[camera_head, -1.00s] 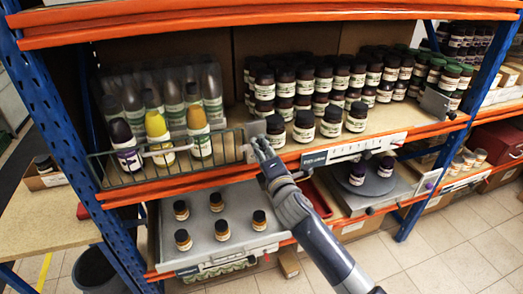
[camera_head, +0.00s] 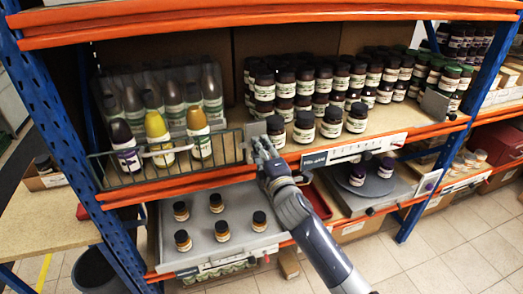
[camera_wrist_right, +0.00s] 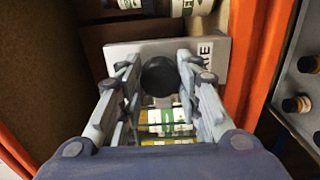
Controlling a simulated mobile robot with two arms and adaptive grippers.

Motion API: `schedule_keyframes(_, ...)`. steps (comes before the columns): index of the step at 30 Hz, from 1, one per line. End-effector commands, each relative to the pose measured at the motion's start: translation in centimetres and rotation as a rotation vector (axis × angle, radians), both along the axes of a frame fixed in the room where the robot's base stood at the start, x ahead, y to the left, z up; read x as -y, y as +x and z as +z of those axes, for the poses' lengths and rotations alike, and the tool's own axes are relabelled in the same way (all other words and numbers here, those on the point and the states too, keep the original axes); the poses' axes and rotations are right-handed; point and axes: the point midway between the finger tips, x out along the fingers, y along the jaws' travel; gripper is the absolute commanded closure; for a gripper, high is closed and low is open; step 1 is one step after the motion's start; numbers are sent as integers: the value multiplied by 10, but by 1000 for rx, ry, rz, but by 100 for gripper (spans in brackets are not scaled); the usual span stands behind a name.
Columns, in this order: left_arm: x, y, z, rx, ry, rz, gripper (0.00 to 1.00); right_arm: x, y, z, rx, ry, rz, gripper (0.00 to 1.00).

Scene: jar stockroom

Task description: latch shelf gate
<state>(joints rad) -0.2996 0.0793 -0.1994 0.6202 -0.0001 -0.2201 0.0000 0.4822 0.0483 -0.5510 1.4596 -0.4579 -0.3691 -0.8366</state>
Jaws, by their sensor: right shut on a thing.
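The shelf gate (camera_head: 222,150) is a dark wire panel with a pale handle, standing upright across the left front of the middle shelf. A grey latch plate (camera_head: 250,131) is at the gate's right end; in the right wrist view the plate (camera_wrist_right: 125,52) carries lettering, partly covered, ending in "ATE". My right gripper (camera_head: 259,145) is at this plate. In the wrist view its fingers (camera_wrist_right: 160,88) are shut on a round black knob (camera_wrist_right: 160,75) in front of the plate. Whether the latch is engaged is hidden. My left gripper is out of view.
Brown jars (camera_head: 305,126) stand close right of the plate on the same shelf. Below, a grey tray (camera_head: 200,258) with several small jars sticks out, and a round grey turntable (camera_head: 378,186) is to the right. An orange shelf edge (camera_head: 190,183) runs beneath the gate.

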Motion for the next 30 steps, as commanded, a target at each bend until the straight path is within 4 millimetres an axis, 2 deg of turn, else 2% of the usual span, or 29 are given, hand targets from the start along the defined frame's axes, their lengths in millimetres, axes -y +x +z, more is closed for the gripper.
schedule_keyframes(1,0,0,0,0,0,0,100,1,0,0,0,0,-2,92)
schedule_keyframes(2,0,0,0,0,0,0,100,1,0,0,0,0,-2,64)
schedule_keyframes(4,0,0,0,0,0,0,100,1,0,0,0,-1,-2,48)
schedule_keyframes(14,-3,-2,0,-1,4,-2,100,1,0,0,1,-2,-1,47)
schedule_keyframes(18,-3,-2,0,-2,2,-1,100,3,-6,-1,0,-2,-2,47)
schedule_keyframes(23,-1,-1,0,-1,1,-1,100,10,-27,-1,0,-2,-1,47)
schedule_keyframes(30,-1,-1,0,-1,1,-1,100,24,-71,-1,0,-2,-1,47)
